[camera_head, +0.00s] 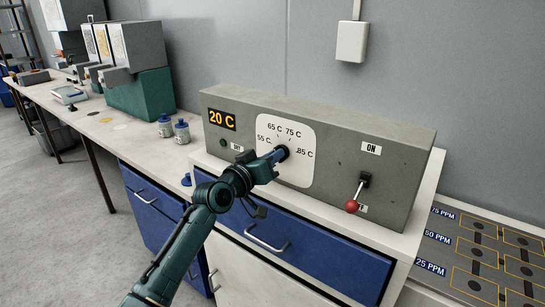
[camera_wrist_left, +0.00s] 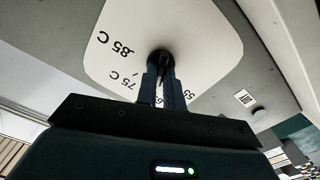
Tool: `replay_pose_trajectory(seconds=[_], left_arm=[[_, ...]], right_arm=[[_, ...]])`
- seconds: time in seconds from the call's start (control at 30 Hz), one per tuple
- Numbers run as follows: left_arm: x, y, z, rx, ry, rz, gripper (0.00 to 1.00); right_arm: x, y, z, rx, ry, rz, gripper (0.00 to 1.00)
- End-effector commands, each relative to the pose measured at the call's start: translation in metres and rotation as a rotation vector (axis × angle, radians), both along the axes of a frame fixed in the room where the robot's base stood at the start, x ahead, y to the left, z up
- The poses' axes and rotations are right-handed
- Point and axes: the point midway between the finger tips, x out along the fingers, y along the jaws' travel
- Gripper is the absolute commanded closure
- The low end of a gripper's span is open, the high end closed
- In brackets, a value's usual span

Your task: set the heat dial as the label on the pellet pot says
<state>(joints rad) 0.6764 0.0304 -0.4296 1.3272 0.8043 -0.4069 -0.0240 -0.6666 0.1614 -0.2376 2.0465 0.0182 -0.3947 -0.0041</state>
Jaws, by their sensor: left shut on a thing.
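The heat dial (camera_head: 282,153) is a dark round knob on a white scale plate marked 55, 65, 75 and 85 C. My left gripper (camera_head: 275,157) is shut on the dial from the front. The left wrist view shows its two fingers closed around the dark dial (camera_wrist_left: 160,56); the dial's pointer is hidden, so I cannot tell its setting. Two small grey-blue pots, one (camera_head: 165,126) and another (camera_head: 182,131), stand on the bench left of the control box; their labels are too small to read. My right gripper is out of view.
The grey control box (camera_head: 400,160) has a display (camera_head: 222,119) reading 20 C. Its red-balled lever (camera_head: 352,205) points down, away from the ON label. A green and grey machine (camera_head: 140,95) stands at the back left. A panel with PPM labels (camera_head: 480,250) is at lower right.

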Motion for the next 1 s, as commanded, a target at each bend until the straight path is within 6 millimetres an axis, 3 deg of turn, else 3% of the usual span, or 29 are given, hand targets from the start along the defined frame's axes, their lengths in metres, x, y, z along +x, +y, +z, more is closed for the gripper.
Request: replay_pose_trajectory(seconds=[0.17,0.2,0.43,0.77,1.0], left_arm=[[0.000,0.000,-0.002,0.002,0.003,-0.001,1.00],[0.000,0.000,-0.002,0.003,0.003,-0.001,0.89],[0.000,0.000,-0.001,0.003,0.001,0.000,0.70],[-0.003,0.002,0.000,0.002,-0.002,0.000,0.69],[-0.028,0.021,-0.002,0.004,-0.002,0.002,0.69]], right_arm=[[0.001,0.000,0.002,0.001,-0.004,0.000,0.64],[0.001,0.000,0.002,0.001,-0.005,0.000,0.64],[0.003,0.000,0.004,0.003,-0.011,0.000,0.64],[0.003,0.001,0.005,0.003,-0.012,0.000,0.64],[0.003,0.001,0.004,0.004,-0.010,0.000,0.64]])
